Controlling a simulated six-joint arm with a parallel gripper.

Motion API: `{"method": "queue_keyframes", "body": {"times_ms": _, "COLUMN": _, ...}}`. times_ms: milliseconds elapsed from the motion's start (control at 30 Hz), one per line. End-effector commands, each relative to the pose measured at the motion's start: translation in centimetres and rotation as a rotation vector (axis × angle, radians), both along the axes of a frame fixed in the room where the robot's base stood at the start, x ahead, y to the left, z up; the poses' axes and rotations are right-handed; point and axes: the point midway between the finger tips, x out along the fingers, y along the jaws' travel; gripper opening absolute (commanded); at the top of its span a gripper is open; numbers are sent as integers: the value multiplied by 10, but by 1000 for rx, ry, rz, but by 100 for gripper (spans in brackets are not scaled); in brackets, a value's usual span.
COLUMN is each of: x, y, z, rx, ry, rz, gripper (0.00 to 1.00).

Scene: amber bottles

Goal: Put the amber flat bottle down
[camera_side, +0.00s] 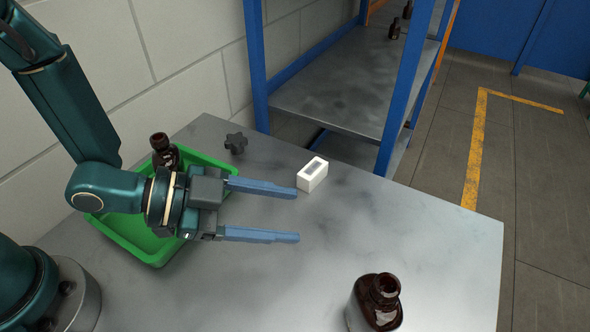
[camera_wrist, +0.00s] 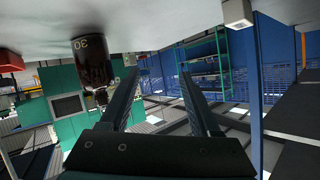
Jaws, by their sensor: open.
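An amber flat bottle (camera_side: 375,303) stands upright on the grey table near the front edge, at the lower right of the side view. In the wrist view, which is upside down, an amber bottle (camera_wrist: 92,62) marked "30" shows left of the fingers, apart from them. My gripper (camera_side: 298,213) is open and empty above the middle of the table, its blue fingers pointing right. Its fingers also show spread in the wrist view (camera_wrist: 159,78), with nothing between them. Another amber bottle (camera_side: 162,150) stands at the green tray (camera_side: 145,252), partly hidden by my arm.
A white slotted block (camera_side: 312,176) lies beyond the fingertips. A black knob (camera_side: 236,143) lies near the wall. A blue-framed shelf (camera_side: 335,98) stands behind the table, with small dark bottles (camera_side: 395,30) on it. The table's right part (camera_side: 440,235) is clear.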

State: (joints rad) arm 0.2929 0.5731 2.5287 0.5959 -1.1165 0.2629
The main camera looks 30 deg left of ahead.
Motion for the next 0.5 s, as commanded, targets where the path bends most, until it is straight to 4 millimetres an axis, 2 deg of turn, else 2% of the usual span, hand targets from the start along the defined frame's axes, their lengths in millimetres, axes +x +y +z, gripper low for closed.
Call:
{"method": "queue_keyframes", "body": {"times_ms": 33, "x": 14, "y": 15, "z": 8, "rx": 50, "ry": -6, "rz": 68, "gripper": 63}}
{"method": "queue_keyframes", "body": {"times_ms": 100, "x": 27, "y": 38, "z": 14, "rx": 117, "ry": 20, "rz": 169, "gripper": 63}}
{"method": "queue_keyframes", "body": {"times_ms": 233, "x": 39, "y": 84, "z": 30, "rx": 203, "ry": 90, "rz": 370, "gripper": 63}}
{"method": "queue_keyframes", "body": {"times_ms": 367, "x": 33, "y": 128, "z": 47, "rx": 239, "ry": 191, "rz": 573, "gripper": 63}}
{"method": "queue_keyframes", "body": {"times_ms": 500, "x": 7, "y": 164, "z": 64, "rx": 227, "ry": 324, "rz": 767, "gripper": 63}}
